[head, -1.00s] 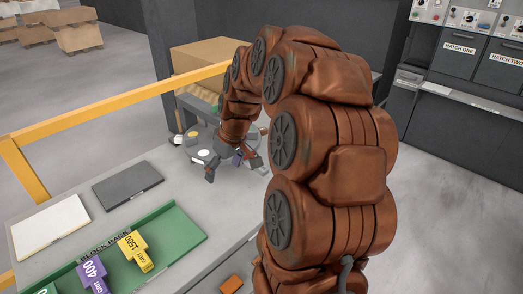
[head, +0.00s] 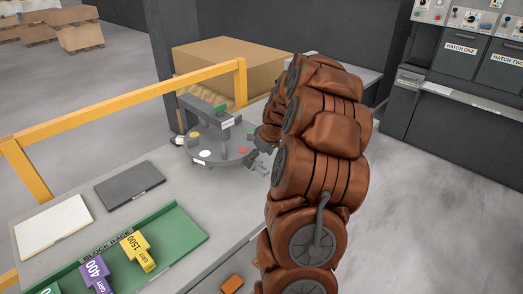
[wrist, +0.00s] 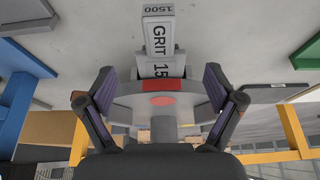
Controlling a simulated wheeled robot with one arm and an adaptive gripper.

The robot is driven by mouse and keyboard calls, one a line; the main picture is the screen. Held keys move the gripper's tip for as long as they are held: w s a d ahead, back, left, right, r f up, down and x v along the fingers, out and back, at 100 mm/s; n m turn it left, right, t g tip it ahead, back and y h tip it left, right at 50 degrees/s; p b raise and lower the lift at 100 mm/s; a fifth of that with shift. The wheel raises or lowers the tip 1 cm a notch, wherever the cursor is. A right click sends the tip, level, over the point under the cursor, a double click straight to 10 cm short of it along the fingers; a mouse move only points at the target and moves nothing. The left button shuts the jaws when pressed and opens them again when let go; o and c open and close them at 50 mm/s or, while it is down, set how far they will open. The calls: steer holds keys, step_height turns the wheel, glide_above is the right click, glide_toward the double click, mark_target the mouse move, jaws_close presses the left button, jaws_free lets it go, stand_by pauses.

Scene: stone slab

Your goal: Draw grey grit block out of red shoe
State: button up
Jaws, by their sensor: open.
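The grey grit block (wrist: 158,40), lettered GRIT and 1500, stands out from the red shoe (wrist: 157,85) in the wrist view. The shoe is on the rim of the round grey head (wrist: 125,90), just by a red dot. My gripper (wrist: 160,95) is open, its purple-padded fingers spread to the left and right of the shoe, with nothing between the pads that I can see touched. In the head view my gripper (head: 265,140) is at the right side of the round head (head: 215,158), mostly hidden by my arm. The block cannot be made out clearly there.
A dark mat (head: 128,186) and white mat (head: 52,225) lie behind. A yellow rail (head: 120,97) and a cardboard box (head: 225,65) stand near the head.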

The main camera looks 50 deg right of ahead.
mark_target(267, 171)
steer(key=shift+p+x, duration=0.4)
steer(key=shift+x, duration=1.35)
steer(key=shift+s, duration=0.1)
steer(key=c, duration=1.5)
steer(key=shift+s, duration=0.15)
steer(key=shift+s+a+b, duration=0.1)
steer(key=shift+s+b, duration=1.55)
steer(key=shift+s, duration=0.75)
steer(key=shift+r, duration=0.1)
